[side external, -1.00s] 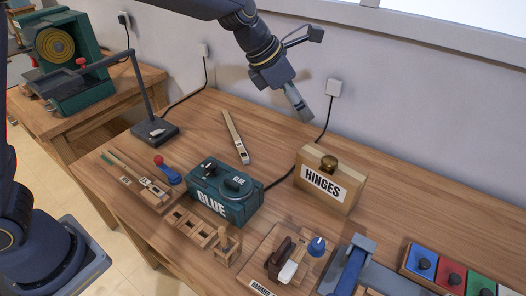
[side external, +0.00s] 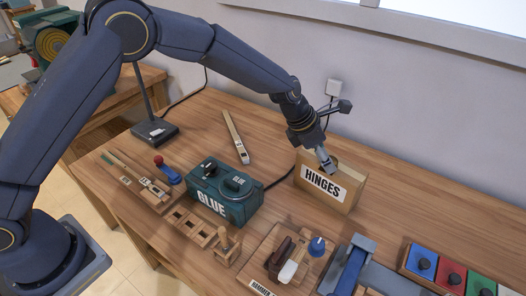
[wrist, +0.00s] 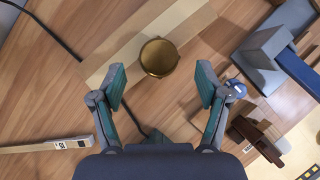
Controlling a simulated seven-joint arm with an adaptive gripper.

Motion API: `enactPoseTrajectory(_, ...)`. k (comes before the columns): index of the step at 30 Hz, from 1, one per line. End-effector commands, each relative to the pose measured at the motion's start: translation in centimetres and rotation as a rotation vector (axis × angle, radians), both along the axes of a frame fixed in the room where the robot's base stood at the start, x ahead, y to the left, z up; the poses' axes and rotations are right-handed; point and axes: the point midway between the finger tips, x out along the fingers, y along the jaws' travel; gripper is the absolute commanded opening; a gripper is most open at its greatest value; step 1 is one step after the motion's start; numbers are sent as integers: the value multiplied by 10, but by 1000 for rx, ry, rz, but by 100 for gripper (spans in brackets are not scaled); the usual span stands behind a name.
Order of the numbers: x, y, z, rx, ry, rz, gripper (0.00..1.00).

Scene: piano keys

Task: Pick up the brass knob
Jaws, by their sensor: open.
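The round brass knob (wrist: 159,57) sits on top of the wooden box labelled HINGES (side external: 331,187). In the wrist view the box top (wrist: 118,62) runs diagonally beneath the knob. My gripper (wrist: 161,80) is open and empty. In the wrist view its two fingers stand to the left and right of the knob's near side, with gaps on both sides. In the side view my gripper (side external: 326,160) is just over the box top and hides the knob.
A teal GLUE box (side external: 226,192) stands left of the HINGES box. A power cable (wrist: 40,24) runs behind. The table right of the box is clear.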

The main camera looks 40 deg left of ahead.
Motion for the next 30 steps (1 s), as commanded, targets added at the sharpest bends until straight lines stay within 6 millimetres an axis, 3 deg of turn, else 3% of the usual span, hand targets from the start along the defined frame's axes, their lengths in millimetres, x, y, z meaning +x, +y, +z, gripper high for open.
enactPoseTrajectory(5, 8, -8, -20, 0, 1, 0, 75)
enactPoseTrajectory(13, 10, -9, -23, 0, 0, 0, 75)
enactPoseTrajectory(30, 9, -8, -23, -1, 1, 0, 16)
